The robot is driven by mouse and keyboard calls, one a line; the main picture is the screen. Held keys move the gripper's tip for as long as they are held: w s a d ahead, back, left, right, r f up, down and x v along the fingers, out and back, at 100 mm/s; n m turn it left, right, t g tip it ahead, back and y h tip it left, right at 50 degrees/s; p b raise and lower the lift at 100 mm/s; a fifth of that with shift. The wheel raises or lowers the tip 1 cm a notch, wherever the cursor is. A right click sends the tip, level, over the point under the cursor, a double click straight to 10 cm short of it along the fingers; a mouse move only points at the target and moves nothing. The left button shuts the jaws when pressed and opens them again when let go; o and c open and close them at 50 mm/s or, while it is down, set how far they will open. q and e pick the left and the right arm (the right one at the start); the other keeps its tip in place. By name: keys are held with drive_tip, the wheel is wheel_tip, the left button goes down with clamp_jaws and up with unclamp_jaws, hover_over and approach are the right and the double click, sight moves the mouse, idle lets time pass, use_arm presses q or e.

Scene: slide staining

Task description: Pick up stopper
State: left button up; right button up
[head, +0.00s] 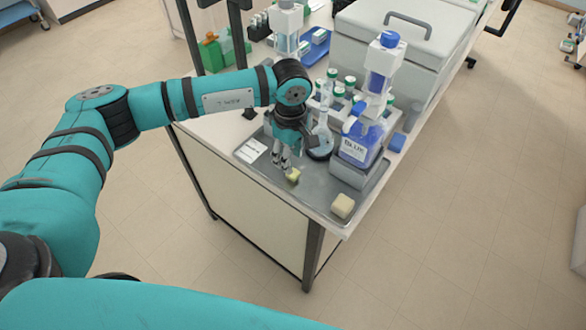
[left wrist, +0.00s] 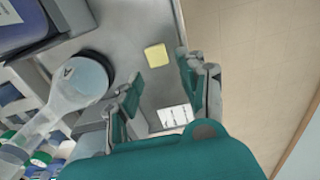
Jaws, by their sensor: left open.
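The stopper looks like a small pale-yellow block (head: 293,174) lying on the grey metal tray (head: 258,172), near its front edge. It seems to be the yellow square (left wrist: 156,55) in the left wrist view. My left gripper (head: 282,163) points down over the tray, just beside and above the stopper. In the left wrist view the two fingers (left wrist: 161,88) are spread and empty, with the stopper beyond the gap between them. My right gripper is not in view.
A flask (head: 322,138) on a dark round base and a blue-liquid bottle (head: 358,140) stand close to my gripper. A cream block (head: 342,205) lies near the tray's corner. A white card (head: 250,150) lies at the left. Green-capped bottles (head: 340,91) stand behind.

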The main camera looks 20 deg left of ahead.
sight(293, 175)
use_arm(q)
drive_tip(key=shift+f, duration=0.5)
drive_tip(key=shift+w+f, duration=0.1)
drive_tip(key=shift+f, duration=0.15)
wheel_tip(293, 175, down, 2)
drive_tip(key=p, duration=0.2)
drive_tip(key=shift+f+p, duration=0.25)
drive_tip(key=shift+p, duration=0.05)
wheel_tip(293, 175, down, 2)
drive_tip(key=shift+f, duration=0.2)
drive_tip(key=shift+w+f, duration=0.1)
drive_tip(key=shift+f, duration=0.1)
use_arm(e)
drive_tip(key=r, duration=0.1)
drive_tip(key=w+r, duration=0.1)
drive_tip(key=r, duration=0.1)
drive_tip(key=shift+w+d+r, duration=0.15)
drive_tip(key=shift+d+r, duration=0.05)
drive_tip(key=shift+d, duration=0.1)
use_arm(q)
drive_tip(key=c, duration=0.6)
